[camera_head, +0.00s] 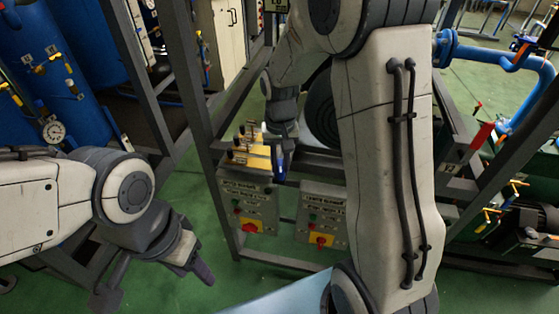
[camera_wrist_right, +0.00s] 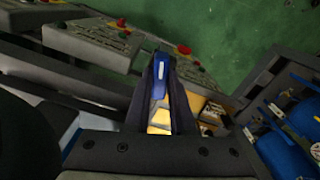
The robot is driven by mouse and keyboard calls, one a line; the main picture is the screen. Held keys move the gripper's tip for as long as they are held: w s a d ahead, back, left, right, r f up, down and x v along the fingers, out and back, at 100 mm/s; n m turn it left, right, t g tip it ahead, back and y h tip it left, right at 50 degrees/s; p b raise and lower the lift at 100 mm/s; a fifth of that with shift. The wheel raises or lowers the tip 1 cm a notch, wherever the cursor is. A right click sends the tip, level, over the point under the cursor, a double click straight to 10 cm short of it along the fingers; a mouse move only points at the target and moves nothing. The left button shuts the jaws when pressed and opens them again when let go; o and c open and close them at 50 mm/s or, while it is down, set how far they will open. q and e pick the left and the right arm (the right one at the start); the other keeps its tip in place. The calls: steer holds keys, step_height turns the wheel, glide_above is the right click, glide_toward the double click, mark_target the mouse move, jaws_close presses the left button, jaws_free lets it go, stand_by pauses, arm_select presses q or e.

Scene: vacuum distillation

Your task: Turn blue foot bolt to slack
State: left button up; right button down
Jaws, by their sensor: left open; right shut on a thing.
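The blue foot bolt shows as a small blue piece (camera_head: 281,167) at the front of the frame, beside the yellow block. My right gripper (camera_head: 284,160) reaches down from above and is shut on it. In the right wrist view the bolt (camera_wrist_right: 160,77) is a blue piece with a pale stripe, between the two dark fingers near their tips (camera_wrist_right: 161,65). The fingers hide its sides, and its turn angle cannot be told. My left gripper (camera_head: 153,284) is open and empty, low at the left above the green floor, well apart from the bolt.
A yellow block (camera_head: 251,157) with several small dark-topped valves stands just left of the right gripper. Two grey control boxes (camera_head: 248,208) (camera_head: 322,213) with red and green buttons hang below. Grey frame posts (camera_head: 190,75) and blue tanks (camera_head: 40,75) stand at the left.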

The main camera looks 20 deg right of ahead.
mark_target(280, 165)
steer(key=shift+w+r+n, duration=0.15)
steer(key=shift+w+n, duration=0.05)
steer(key=shift+n, duration=0.9)
steer(key=c, duration=0.8)
jaws_free()
steer(key=shift+o, duration=0.2)
steer(key=shift+s, duration=0.1)
step_height(280, 165, up, 10)
steer(key=shift+r+b, duration=0.2)
steer(key=shift+b, duration=0.2)
